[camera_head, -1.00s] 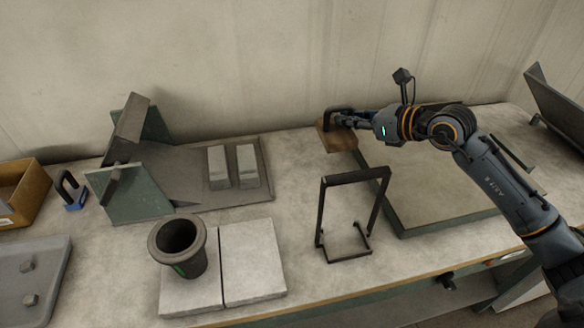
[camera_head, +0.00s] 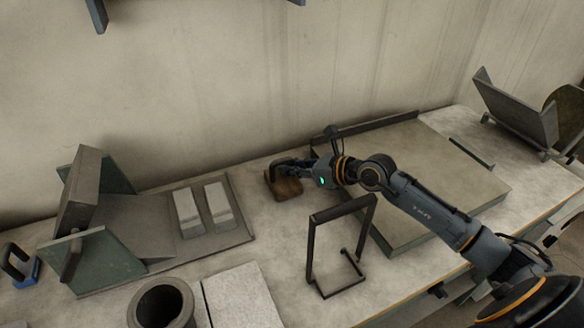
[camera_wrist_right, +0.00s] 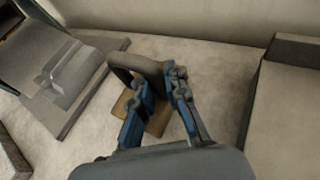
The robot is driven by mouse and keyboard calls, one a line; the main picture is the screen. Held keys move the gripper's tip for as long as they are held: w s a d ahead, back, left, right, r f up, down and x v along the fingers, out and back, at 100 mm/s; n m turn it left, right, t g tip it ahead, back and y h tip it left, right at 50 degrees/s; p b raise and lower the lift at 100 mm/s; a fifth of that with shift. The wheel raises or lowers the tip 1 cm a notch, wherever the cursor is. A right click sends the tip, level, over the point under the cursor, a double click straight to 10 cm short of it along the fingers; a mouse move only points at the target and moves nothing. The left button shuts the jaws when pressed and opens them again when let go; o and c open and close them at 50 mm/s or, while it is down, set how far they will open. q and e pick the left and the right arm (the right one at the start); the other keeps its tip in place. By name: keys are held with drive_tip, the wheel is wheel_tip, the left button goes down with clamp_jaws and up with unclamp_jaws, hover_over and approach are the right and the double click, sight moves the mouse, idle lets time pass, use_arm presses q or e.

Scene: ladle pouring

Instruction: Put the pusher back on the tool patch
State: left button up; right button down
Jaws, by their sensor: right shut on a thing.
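The pusher (camera_head: 282,164), a dark piece with a loop handle, is at the back of the bench, and my right gripper (camera_head: 303,168) is shut on it. In the right wrist view the handle (camera_wrist_right: 122,76) rises by the fingers of the right gripper (camera_wrist_right: 163,88). A brown square (camera_wrist_right: 158,124), seemingly the tool patch, shows under the handle and fingers; it also shows in the head view (camera_head: 287,190). The fingers hide part of both. I cannot tell whether the pusher touches the patch. My left gripper is not in view.
A dark upright frame (camera_head: 311,252) stands in front of the patch. A raised board (camera_head: 430,170) lies to the right. A grey tray (camera_head: 238,232) with two pale blocks is to the left. A dark pot (camera_head: 150,318) stands at the front, near pale slabs (camera_head: 240,300).

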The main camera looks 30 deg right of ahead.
drive_tip(key=shift+f, duration=0.2)
drive_tip(key=c, duration=1.4)
unclamp_jaws()
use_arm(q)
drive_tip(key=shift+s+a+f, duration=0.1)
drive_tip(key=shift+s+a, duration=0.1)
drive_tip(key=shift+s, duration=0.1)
use_arm(e)
drive_tip(key=shift+o, duration=0.2)
drive_tip(key=shift+s+d, duration=0.1)
drive_tip(key=b+v, duration=0.1)
drive_tip(key=v, duration=0.9)
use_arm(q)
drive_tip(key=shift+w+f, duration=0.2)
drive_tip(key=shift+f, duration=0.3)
use_arm(e)
drive_tip(key=shift+v, duration=0.9)
